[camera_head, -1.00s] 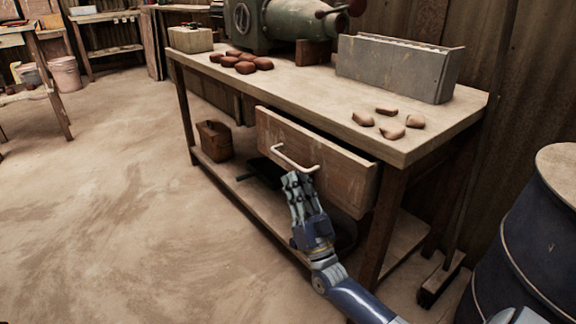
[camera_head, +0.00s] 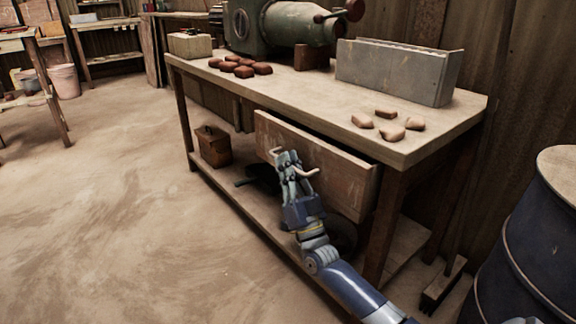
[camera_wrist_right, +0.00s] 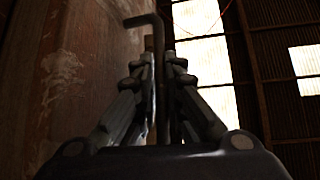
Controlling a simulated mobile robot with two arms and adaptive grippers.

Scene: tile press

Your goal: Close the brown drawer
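The brown drawer (camera_head: 340,177) stands pulled out a little from under the workbench top, its front apart from the bench. Its pale handle (camera_head: 312,173) runs across the front, and my right gripper (camera_head: 289,158) covers the handle's middle. In the right wrist view, the handle (camera_wrist_right: 145,20) shows as a dark bent bar between the fingers of the right gripper (camera_wrist_right: 159,62). The fingers are drawn close together around it, with the drawer front (camera_wrist_right: 75,75) at the left. My left gripper is not in view.
The workbench (camera_head: 305,100) carries a green machine (camera_head: 285,28), a grey metal box (camera_head: 395,70), and reddish and tan pieces. A blue barrel (camera_head: 535,245) stands at the right. A lower shelf holds a brown box (camera_head: 213,146). The floor at left is open.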

